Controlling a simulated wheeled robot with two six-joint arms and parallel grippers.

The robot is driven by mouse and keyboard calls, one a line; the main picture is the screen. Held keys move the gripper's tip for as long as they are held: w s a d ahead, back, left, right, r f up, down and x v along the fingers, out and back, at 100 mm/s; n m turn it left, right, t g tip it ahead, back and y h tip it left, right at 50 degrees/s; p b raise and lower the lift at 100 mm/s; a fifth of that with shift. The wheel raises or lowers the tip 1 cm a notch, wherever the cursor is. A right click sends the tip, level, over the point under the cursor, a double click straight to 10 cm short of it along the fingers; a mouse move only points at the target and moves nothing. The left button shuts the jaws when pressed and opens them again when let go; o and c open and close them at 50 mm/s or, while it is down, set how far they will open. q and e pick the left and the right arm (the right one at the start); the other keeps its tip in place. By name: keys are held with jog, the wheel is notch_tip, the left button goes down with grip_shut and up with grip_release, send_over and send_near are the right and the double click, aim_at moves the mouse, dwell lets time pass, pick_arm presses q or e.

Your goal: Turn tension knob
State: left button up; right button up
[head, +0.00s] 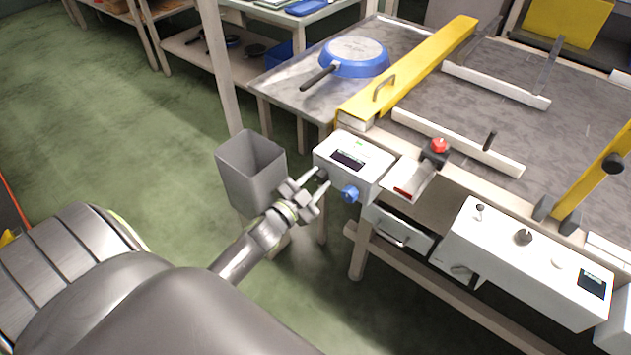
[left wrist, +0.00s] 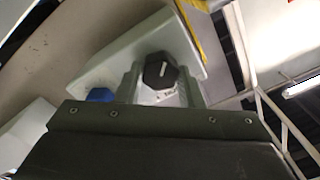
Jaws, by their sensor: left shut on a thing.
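A white control box (head: 352,162) with a small dark display sits at the near left corner of the conveyor. Its front face has a dark knob and a blue knob (head: 350,194). My left gripper (head: 319,186) is at the dark knob, left of the blue one. In the left wrist view, the black knob (left wrist: 160,70) has a white pointer line and sits between the two fingers, which are shut on it. The blue knob (left wrist: 100,95) shows outside the fingers, to the left. My right gripper is out of view.
A grey bin (head: 250,170) stands beside the left gripper. A blue pan (head: 355,58) lies on the metal table behind the box. A red button (head: 439,146), a drawer (head: 398,232) and a second white control panel (head: 530,262) are to the right.

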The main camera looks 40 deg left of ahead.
pick_arm(q)
jog(key=o, duration=1)
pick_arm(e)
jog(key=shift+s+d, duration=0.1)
pick_arm(q)
jog(key=s+a+b, duration=0.1)
jog(key=s+b, duration=0.2)
jog(key=s, duration=1.4)
jog(key=shift+s, duration=0.2)
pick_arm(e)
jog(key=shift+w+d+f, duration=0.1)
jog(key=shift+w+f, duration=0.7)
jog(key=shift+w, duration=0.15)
pick_arm(q)
jog(key=shift+f, duration=0.15)
